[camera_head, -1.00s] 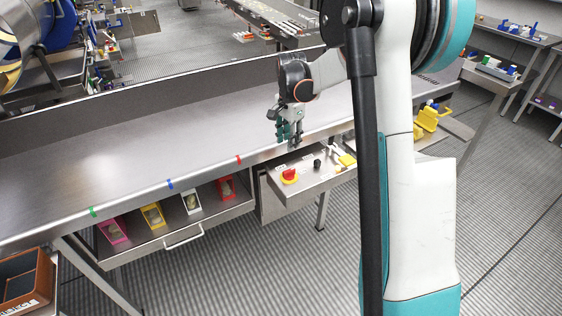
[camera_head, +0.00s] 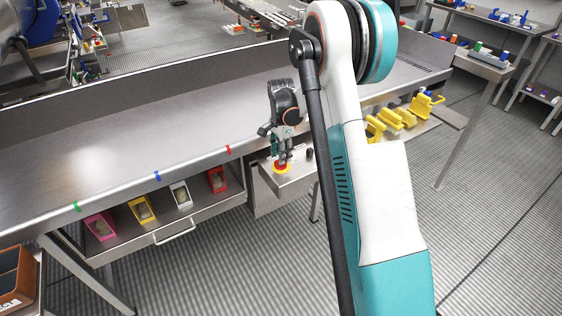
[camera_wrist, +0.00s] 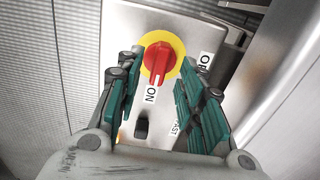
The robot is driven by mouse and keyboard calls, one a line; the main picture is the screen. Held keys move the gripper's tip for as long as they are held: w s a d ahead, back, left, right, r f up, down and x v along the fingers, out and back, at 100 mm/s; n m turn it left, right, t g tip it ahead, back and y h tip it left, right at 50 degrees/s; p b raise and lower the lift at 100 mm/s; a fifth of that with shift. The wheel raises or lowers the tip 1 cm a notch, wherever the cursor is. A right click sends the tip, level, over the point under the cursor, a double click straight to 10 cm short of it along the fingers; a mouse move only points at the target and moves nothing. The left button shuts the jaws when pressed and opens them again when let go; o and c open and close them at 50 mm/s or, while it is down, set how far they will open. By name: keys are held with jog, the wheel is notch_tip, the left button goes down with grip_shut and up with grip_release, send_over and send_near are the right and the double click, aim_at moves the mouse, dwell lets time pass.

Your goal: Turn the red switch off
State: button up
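The red switch (camera_wrist: 157,58) is a rotary knob on a round yellow plate. In the wrist view its white-marked end points toward the "ON" label (camera_wrist: 150,95). In the head view the red switch (camera_head: 281,165) shows just below my gripper (camera_head: 282,158), on the metal control panel (camera_head: 292,183). In the wrist view my gripper (camera_wrist: 162,62) is open, with its teal fingers spread on both sides of the switch. I cannot tell whether the fingers touch it.
A black knob (camera_wrist: 142,128) sits beside the switch, near a "FAST" label. Another label (camera_wrist: 205,62) is partly cut by a finger. The long steel table (camera_head: 110,160) stands above the panel. Coloured boxes, such as the yellow one (camera_head: 141,209), sit on the lower shelf.

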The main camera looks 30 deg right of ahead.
jog(key=shift+f+b, duration=0.3)
jog(key=shift+f, duration=1)
jog(key=shift+c, duration=0.6)
grip_shut()
